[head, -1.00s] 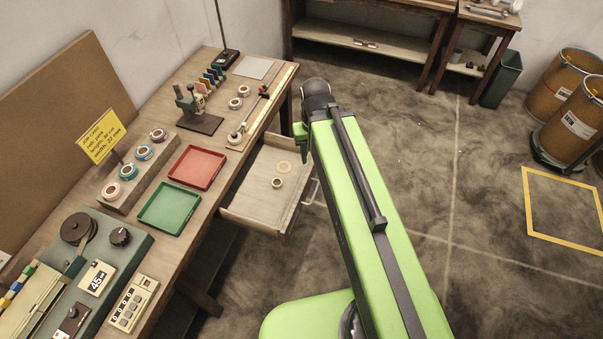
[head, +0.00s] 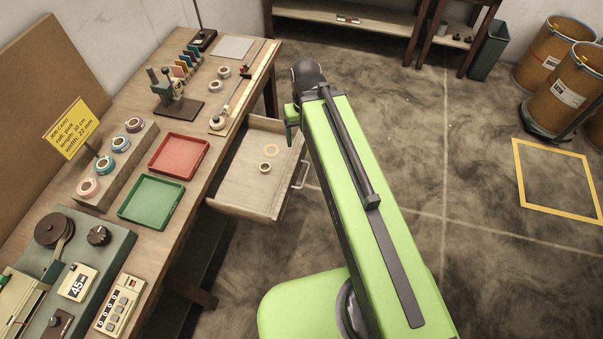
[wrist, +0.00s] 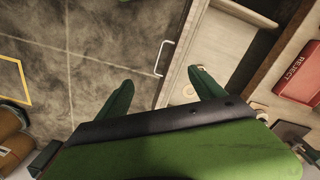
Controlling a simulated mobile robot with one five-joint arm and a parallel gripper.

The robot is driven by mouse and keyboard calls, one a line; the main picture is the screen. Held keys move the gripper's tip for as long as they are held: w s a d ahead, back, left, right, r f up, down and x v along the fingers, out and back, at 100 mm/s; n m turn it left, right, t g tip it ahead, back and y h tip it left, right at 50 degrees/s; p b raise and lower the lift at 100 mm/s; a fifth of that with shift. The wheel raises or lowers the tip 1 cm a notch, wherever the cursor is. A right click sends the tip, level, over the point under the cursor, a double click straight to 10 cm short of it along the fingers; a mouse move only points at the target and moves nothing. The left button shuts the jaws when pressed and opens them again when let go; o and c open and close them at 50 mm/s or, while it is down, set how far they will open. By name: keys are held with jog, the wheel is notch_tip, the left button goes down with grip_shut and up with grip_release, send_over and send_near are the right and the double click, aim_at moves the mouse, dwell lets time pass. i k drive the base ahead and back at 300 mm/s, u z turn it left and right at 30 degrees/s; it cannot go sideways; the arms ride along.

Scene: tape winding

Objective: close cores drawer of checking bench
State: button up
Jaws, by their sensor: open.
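The open drawer (head: 235,192) sticks out from the front of the wooden bench in the head view, with its metal handle (head: 301,175) on its outer face. A small ring core (head: 265,167) and a flat pale ring (head: 270,151) lie inside. In the wrist view, the handle (wrist: 162,58) shows between my two spread green fingers, on the face of the drawer (wrist: 176,60). My gripper (wrist: 163,88) is open and empty. In the head view, my gripper (head: 292,122) is mostly hidden by my arm, near the drawer's far outer corner. Contact with the drawer cannot be told.
The bench top (head: 196,130) holds a red tray (head: 178,156), a green tray (head: 151,201), tape rolls and a winding machine (head: 75,255). Brown drums (head: 563,95) stand at the right.

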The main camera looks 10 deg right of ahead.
aim_at(239, 190)
jog(key=z, duration=0.25)
jog(key=k, duration=0.5)
jog(key=u, duration=1.35)
jog(key=i, duration=0.55)
jog(key=u, duration=0.25)
